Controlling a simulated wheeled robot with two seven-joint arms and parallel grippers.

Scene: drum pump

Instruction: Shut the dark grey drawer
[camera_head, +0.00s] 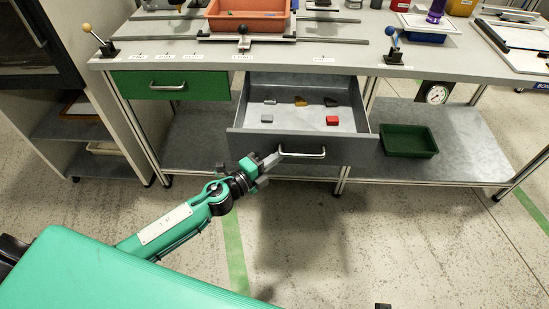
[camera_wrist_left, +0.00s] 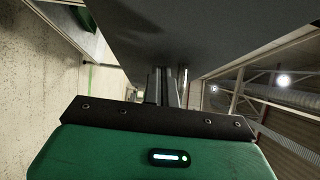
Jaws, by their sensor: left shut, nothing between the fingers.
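The dark grey drawer (camera_head: 250,144) is pulled out from under the bench, and several small items lie inside it, among them a red block (camera_head: 333,120). Its bar handle (camera_head: 302,154) is on the front face. My left gripper (camera_head: 268,165) is shut and empty at the drawer front, just left of the handle; I cannot tell if it touches. In the left wrist view, the shut fingers (camera_wrist_left: 165,88) point at a dark grey panel (camera_wrist_left: 185,35) that fills the upper middle, apparently the drawer front. My right gripper is not in view.
A green drawer (camera_head: 170,86) is shut to the left. An orange tray (camera_head: 247,22) sits on the bench top. The floor in front is clear.

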